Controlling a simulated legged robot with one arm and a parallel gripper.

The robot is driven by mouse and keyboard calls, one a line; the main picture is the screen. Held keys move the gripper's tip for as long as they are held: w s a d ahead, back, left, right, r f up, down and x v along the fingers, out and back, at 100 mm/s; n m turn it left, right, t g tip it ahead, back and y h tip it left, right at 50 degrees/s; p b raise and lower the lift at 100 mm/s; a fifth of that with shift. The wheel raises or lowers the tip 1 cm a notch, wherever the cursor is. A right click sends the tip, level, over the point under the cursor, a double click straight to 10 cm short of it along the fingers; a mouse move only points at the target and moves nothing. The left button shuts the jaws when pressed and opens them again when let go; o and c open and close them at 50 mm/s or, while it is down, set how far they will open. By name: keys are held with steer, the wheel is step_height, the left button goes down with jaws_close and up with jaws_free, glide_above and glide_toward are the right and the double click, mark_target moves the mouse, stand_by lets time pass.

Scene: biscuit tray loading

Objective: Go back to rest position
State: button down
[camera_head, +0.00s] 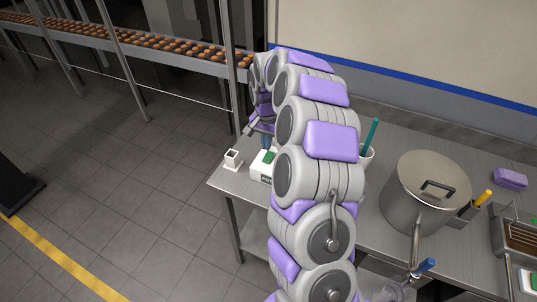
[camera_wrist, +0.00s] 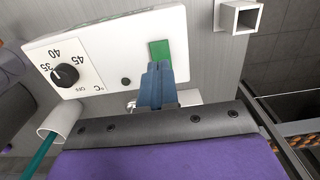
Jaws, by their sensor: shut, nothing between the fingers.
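My gripper (camera_wrist: 159,68) shows in the wrist view with its blue fingers shut together and nothing between them. The fingertips are just below the green button (camera_wrist: 159,50) on a white control box (camera_wrist: 112,45). I cannot tell whether they touch the box. The box also has a black dial (camera_wrist: 65,74) marked with temperatures. In the head view my gripper (camera_head: 266,146) is at the end of my purple and grey arm, over the white box (camera_head: 261,170) near the left end of the steel table. My arm hides part of the table.
A small white square holder (camera_head: 232,158) stands left of the box. A lidded steel pot (camera_head: 420,197), a cup (camera_head: 366,156) with a teal handle and a purple sponge (camera_head: 510,178) are to the right. A conveyor with biscuits (camera_head: 150,40) runs behind.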

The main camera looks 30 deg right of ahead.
steer(key=shift+r, duration=0.7)
steer(key=s+a+r+n, duration=0.6)
steer(key=s+a+r, duration=0.4)
steer(key=s+a, duration=0.4)
steer(key=s+a+n+g, duration=0.1)
steer(key=s+n, duration=0.1)
steer(key=s, duration=1.1)
steer(key=s+a+n, duration=0.1)
steer(key=s+n, duration=0.1)
steer(key=s, duration=1.1)
steer(key=shift+a+g, duration=0.25)
steer(key=shift+g, duration=0.15)
